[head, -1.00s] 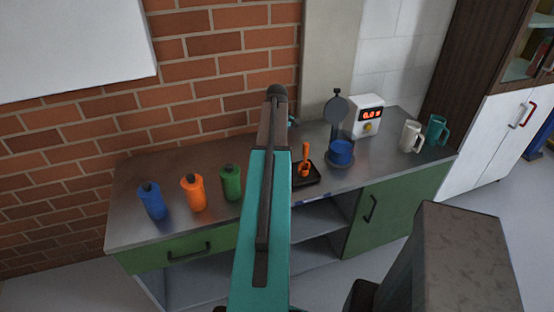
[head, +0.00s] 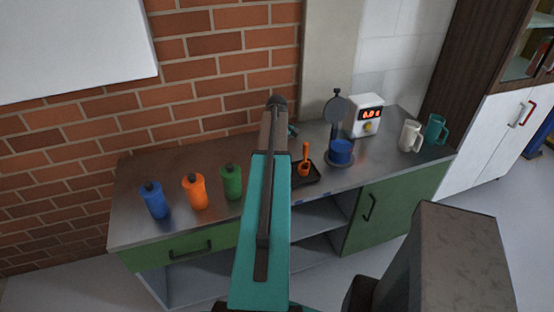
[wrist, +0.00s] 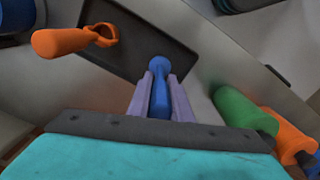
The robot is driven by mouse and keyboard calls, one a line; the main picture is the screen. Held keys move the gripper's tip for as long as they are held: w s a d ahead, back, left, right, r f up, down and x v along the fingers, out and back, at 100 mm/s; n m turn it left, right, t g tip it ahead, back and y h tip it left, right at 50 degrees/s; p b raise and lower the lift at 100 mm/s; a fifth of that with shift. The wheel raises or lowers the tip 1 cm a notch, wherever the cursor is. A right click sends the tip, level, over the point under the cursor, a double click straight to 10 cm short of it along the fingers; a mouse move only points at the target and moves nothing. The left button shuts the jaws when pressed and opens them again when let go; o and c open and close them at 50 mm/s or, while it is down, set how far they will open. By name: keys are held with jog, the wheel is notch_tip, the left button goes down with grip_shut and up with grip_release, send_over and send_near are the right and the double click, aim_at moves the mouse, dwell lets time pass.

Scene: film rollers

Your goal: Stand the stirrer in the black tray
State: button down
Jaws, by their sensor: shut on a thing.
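My gripper (wrist: 158,84) shows in the wrist view, its two pale purple fingers shut on a blue rod with a rounded end (wrist: 159,65), which looks like the stirrer. The rod overlaps the black tray (wrist: 185,58) near its edge; I cannot tell whether it touches the tray. An orange tool with a long handle and a ring-like end (wrist: 72,41) is at the tray's left part. In the head view the orange tool (head: 305,160) stands upright in the black tray (head: 312,178). My arm hides the gripper and part of the tray there.
Blue (head: 154,202), orange (head: 196,192) and green (head: 231,183) bottles stand left of my arm on the metal counter (head: 150,165). Right of the tray are a blue container (head: 341,150) on a round base, a white display box (head: 363,116) and two mugs (head: 411,136).

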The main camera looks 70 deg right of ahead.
jog(key=shift+f, duration=0.1)
jog(key=c, duration=1.6)
grip_release()
jog(key=shift+r, duration=0.2)
jog(key=shift+r+b, duration=2.05)
jog(key=shift+r, duration=3.9)
